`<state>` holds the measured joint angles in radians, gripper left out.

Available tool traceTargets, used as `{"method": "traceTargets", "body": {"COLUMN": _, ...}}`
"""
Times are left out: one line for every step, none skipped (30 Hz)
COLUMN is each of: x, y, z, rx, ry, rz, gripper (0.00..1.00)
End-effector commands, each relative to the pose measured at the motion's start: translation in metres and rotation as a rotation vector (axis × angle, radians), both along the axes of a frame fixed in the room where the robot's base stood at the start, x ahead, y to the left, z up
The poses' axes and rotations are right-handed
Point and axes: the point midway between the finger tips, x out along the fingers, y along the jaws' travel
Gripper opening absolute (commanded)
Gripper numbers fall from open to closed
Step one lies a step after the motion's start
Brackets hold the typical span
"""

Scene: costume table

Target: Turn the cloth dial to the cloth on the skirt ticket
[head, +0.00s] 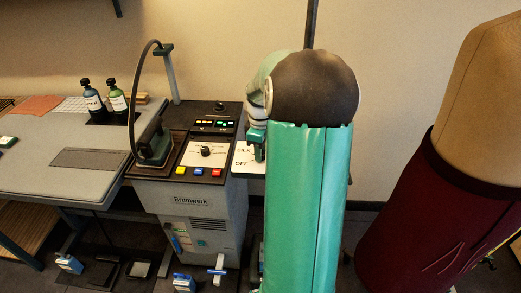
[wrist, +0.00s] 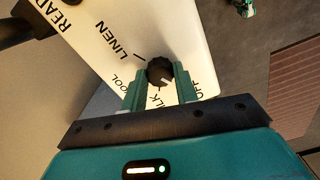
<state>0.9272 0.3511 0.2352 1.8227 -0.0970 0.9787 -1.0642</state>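The cloth dial (wrist: 158,68), a small black knob with a white mark, sits on a white panel (wrist: 85,40) in the wrist view. My gripper (wrist: 161,76) has one green finger on each side of the dial, and both appear to touch it. The white mark is toward the lower side, between the SILK and OFF side. LINEN reads clearly; WOOL, SILK and OFF are partly hidden by the fingers. In the head view my gripper (head: 257,150) is at the panel (head: 244,160), and my arm hides the dial. The maroon skirt (head: 420,215) hangs on a form at right; no ticket text is legible.
A grey machine (head: 205,218) with lit buttons and another dial stands left of the panel. An iron (head: 153,140) stands on it. A pressing table (head: 60,160) with two bottles (head: 105,101) is further left. Floor pedals (head: 185,283) lie below.

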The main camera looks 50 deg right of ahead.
Motion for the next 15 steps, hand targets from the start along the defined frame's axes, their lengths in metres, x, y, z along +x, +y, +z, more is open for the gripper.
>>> {"method": "traceTargets", "body": {"x": 0.0, "y": 0.0001, "z": 0.0, "rx": 0.0, "ry": 0.0, "rz": 0.0, "gripper": 0.14}}
{"method": "traceTargets", "body": {"x": 0.0, "y": 0.0001, "z": 0.0001, "rx": 0.0, "ry": 0.0, "rz": 0.0, "gripper": 0.08}}
{"method": "traceTargets", "body": {"x": 0.0001, "y": 0.0001, "z": 0.0001, "rx": 0.0, "ry": 0.0, "rz": 0.0, "gripper": 0.07}}
{"method": "traceTargets", "body": {"x": 0.0001, "y": 0.0001, "z": 0.0001, "rx": 0.0, "ry": 0.0, "rz": 0.0, "gripper": 0.07}}
{"method": "traceTargets", "body": {"x": 0.0001, "y": 0.0001, "z": 0.0001, "rx": 0.0, "ry": 0.0, "rz": 0.0, "gripper": 0.07}}
{"method": "traceTargets", "body": {"x": 0.0001, "y": 0.0001, "z": 0.0001, "rx": 0.0, "ry": 0.0, "rz": -0.001, "gripper": 0.07}}
{"method": "traceTargets", "body": {"x": 0.0001, "y": 0.0002, "z": 0.0002, "rx": 0.0, "ry": 0.0, "rz": -0.003, "gripper": 0.07}}
{"method": "traceTargets", "body": {"x": 0.0001, "y": 0.0002, "z": 0.0001, "rx": 0.0, "ry": 0.0, "rz": -0.005, "gripper": 0.07}}
{"method": "traceTargets", "body": {"x": 0.0001, "y": 0.0002, "z": 0.0001, "rx": 0.0, "ry": 0.0, "rz": -0.01, "gripper": 0.07}}
{"method": "traceTargets", "body": {"x": 0.0001, "y": 0.0002, "z": 0.0002, "rx": 0.0, "ry": 0.0, "rz": -0.014, "gripper": 0.07}}
{"method": "traceTargets", "body": {"x": 0.0001, "y": 0.0002, "z": 0.0002, "rx": 0.0, "ry": 0.0, "rz": -0.02, "gripper": 0.07}}
{"method": "traceTargets", "body": {"x": 0.0002, "y": 0.0002, "z": 0.0002, "rx": 0.0, "ry": 0.0, "rz": -0.03, "gripper": 0.07}}
{"method": "traceTargets", "body": {"x": 0.0003, "y": 0.0003, "z": 0.0002, "rx": 0.0, "ry": 0.0, "rz": -0.04, "gripper": 0.07}}
{"method": "traceTargets", "body": {"x": 0.0005, "y": 0.0004, "z": 0.0002, "rx": 0.0, "ry": -0.001, "rz": -0.05, "gripper": 0.07}}
{"method": "traceTargets", "body": {"x": 0.0007, "y": 0.0006, "z": 0.0002, "rx": 0.0, "ry": -0.001, "rz": -0.065, "gripper": 0.07}}
